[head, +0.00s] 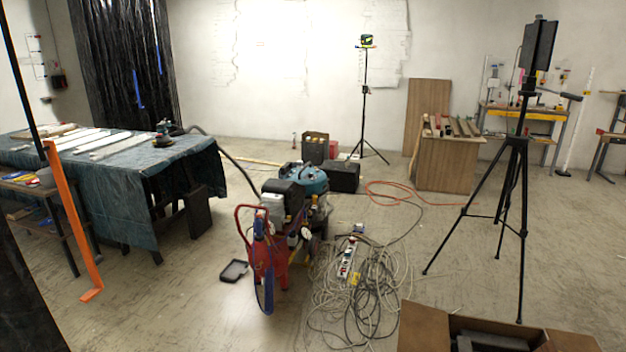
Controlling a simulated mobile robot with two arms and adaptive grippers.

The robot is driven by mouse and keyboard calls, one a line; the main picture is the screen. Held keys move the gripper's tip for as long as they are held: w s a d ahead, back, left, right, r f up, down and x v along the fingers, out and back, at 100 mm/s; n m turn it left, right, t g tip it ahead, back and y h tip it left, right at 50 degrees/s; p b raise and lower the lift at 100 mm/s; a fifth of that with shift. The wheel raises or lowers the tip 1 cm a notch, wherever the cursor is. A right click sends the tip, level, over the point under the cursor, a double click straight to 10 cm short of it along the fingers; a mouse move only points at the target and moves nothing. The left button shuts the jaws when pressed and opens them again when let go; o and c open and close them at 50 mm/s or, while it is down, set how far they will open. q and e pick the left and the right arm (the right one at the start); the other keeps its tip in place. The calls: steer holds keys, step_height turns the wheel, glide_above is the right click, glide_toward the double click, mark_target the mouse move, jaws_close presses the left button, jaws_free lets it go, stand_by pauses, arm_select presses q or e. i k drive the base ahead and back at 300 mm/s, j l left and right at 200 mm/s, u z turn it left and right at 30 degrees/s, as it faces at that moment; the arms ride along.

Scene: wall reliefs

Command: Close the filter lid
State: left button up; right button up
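No filter lid can be made out for certain at this distance. A red air compressor (277,262) with a dark motor housing (284,198) stands on the floor in the middle. Right behind it is a machine with a teal rounded top (311,177), with a dark hose (237,163) rising toward the table at left. Whether any lid on these machines is open or shut is too small to tell. A small dark tray-like piece (234,271) lies on the floor left of the compressor. Neither of my grippers is in view.
Tangled cables (360,290) and a power strip (347,262) cover the floor right of the compressor. A black tripod (515,180) stands at right, an open cardboard box (431,330) at front right. A cloth-covered table (130,195) stands at left. Floor at front left is mostly clear.

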mark_target(284, 168)
steer(key=i+j+z, duration=0.2)
steer(key=i+j, duration=0.5)
steer(key=i, duration=0.15)
steer(key=i+j+z, duration=0.15)
steer(key=i+j, duration=0.65)
steer(key=i+j+z, duration=0.2)
steer(key=i+j, duration=0.55)
steer(key=j, duration=0.2)
